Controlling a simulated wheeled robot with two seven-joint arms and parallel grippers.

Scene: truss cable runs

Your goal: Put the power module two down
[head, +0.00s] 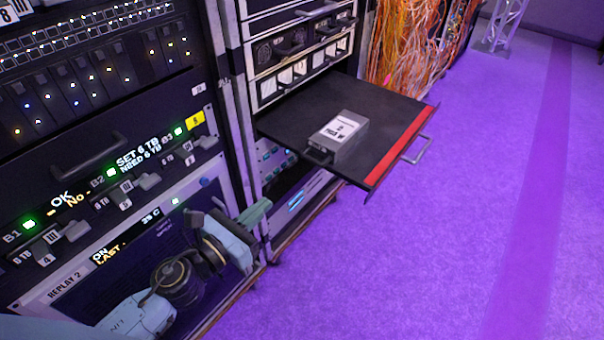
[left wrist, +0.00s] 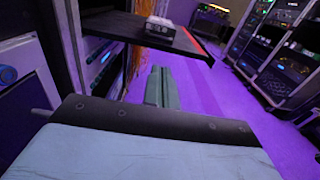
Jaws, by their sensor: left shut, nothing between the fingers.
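The power module (head: 344,135), a grey box with a white label reading 2, lies flat on a black pull-out shelf (head: 290,117) with a red front strip. It also shows on the shelf in the left wrist view (left wrist: 168,28). My left gripper (head: 262,210) is shut and empty, below and to the left of the shelf, apart from the module. Its closed fingers show in the left wrist view (left wrist: 158,86), pointing away under the shelf edge. My right gripper is in neither view.
The shelf sticks out of a rack, with a metal handle (head: 418,150) at its front. A rack with lit drives and REPLAY 2 (head: 65,287) stands close at left. Orange cables (head: 418,40) hang behind. Purple floor (head: 450,250) at right is clear.

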